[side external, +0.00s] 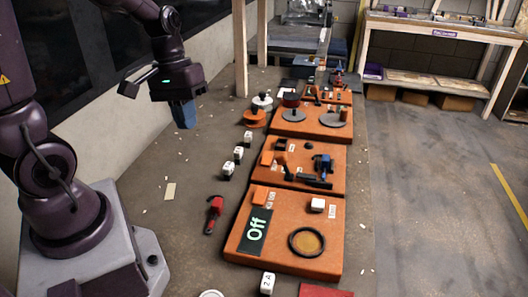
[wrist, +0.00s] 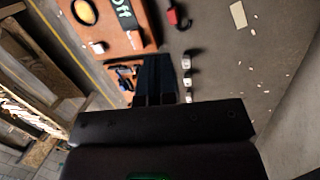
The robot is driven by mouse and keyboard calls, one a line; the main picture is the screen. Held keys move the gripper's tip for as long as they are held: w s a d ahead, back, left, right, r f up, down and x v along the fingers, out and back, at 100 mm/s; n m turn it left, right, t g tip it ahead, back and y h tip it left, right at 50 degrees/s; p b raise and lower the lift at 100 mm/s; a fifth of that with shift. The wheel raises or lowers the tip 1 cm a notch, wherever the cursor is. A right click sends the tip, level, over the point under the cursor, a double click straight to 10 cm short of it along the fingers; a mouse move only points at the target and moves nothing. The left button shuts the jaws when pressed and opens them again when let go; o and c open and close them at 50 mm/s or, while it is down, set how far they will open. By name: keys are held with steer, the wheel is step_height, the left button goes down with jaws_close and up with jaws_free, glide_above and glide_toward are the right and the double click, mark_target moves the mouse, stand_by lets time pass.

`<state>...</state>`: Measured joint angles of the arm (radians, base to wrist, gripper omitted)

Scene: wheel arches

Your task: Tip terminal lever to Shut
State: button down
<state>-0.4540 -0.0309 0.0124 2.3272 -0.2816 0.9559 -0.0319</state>
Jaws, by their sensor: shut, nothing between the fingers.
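My gripper (side external: 184,124) is shut and empty, with its blue fingers pointing down in the air left of the boards. In the wrist view its dark blue fingers (wrist: 155,60) are together. The second orange board (side external: 318,182) carries a blue part (side external: 323,164), a black bar-like part (side external: 314,182) and an orange block (side external: 267,158), with small white labels. The lever is probably among these parts, but I cannot tell which part it is, read "Shut", or see its position. In the wrist view the fingers partly hide this board (wrist: 125,87).
The nearest board (side external: 287,258) has an "Off" display (side external: 255,231), a yellow disc in a black ring (side external: 306,242) and a white block (side external: 317,204). A board with grey discs (side external: 311,133) stands behind. White cubes (side external: 238,153) and a red tool (side external: 214,213) lie left.

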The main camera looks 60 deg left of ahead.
steer(key=w+a+f+n+t+h, duration=0.2)
steer(key=a+f+n+h, duration=0.2)
steer(key=f+n, duration=0.3)
steer(key=w+a+f+n+t+h, duration=0.3)
steer(key=a+f+n, duration=0.1)
steer(key=f+n, duration=0.3)
steer(key=w+a+n+t, duration=0.3)
steer(key=w+n+t, duration=0.1)
steer(key=n, duration=0.1)
steer(key=shift+w+a+f, duration=0.35)
steer(key=shift+a+f, duration=0.05)
glide_toward(285, 166)
step_height(285, 166, down, 2)
steer(key=shift+a+f, duration=0.2)
steer(key=shift+f, duration=0.05)
steer(key=shift+w+d+r, duration=0.3)
steer(key=shift+w+d, duration=0.25)
steer(key=shift+w, duration=0.05)
steer(key=shift+w+d+r, duration=0.3)
steer(key=shift+w+d, duration=0.2)
steer(key=shift+w, duration=0.05)
steer(key=shift+w+d+r, duration=0.15)
steer(key=shift+w+d, duration=0.1)
steer(key=shift+r, duration=0.1)
